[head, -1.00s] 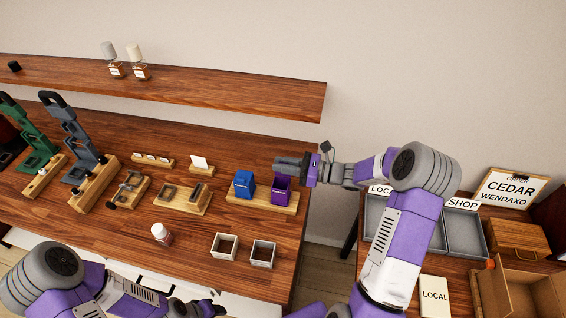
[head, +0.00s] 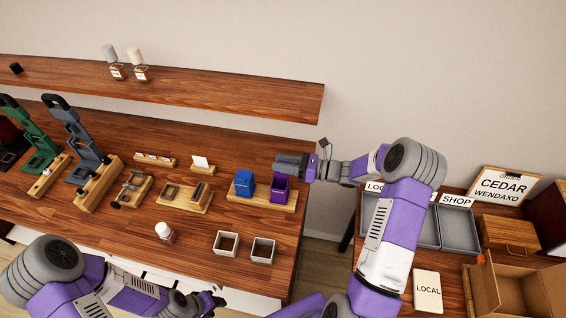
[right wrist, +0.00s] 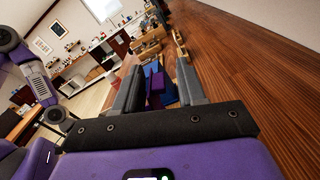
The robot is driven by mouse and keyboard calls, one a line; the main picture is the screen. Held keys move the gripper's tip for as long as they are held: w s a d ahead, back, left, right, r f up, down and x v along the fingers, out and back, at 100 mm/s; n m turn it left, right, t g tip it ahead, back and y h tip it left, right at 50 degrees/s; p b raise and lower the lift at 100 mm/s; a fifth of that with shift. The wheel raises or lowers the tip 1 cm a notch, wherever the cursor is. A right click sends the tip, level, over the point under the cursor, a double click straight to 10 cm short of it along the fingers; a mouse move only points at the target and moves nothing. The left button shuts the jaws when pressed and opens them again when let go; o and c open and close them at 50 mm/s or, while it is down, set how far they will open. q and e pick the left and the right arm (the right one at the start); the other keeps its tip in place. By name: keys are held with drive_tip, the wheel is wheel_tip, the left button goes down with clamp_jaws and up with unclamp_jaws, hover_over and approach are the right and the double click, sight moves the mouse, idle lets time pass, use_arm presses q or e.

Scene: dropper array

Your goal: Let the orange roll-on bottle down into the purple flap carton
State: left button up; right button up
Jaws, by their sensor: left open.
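The purple flap carton (head: 279,190) stands at the right end of a wooden block, beside a blue carton (head: 244,183). My right gripper (head: 288,163) is just over the purple carton's top. In the right wrist view its fingers (right wrist: 158,55) stand apart, with the purple carton (right wrist: 155,82) showing between and beyond them; I see nothing pinched. My left gripper (head: 216,298) is open and empty, low in the head view in front of the table edge. A small white-capped bottle (head: 164,232) with a reddish lower part stands on the table; I cannot make out an orange roll-on bottle for certain.
Two small open boxes (head: 227,243) stand near the front edge. Green and grey presses (head: 85,150) and wooden holders fill the left. Two bottles (head: 139,66) stand on the shelf above. Grey trays (head: 455,228) and an open cardboard box (head: 515,292) are on the right table.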

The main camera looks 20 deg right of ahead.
drive_tip(key=shift+d, duration=0.1)
drive_tip(key=v, duration=0.7)
drive_tip(key=shift+s, duration=0.2)
drive_tip(key=shift+d, duration=0.1)
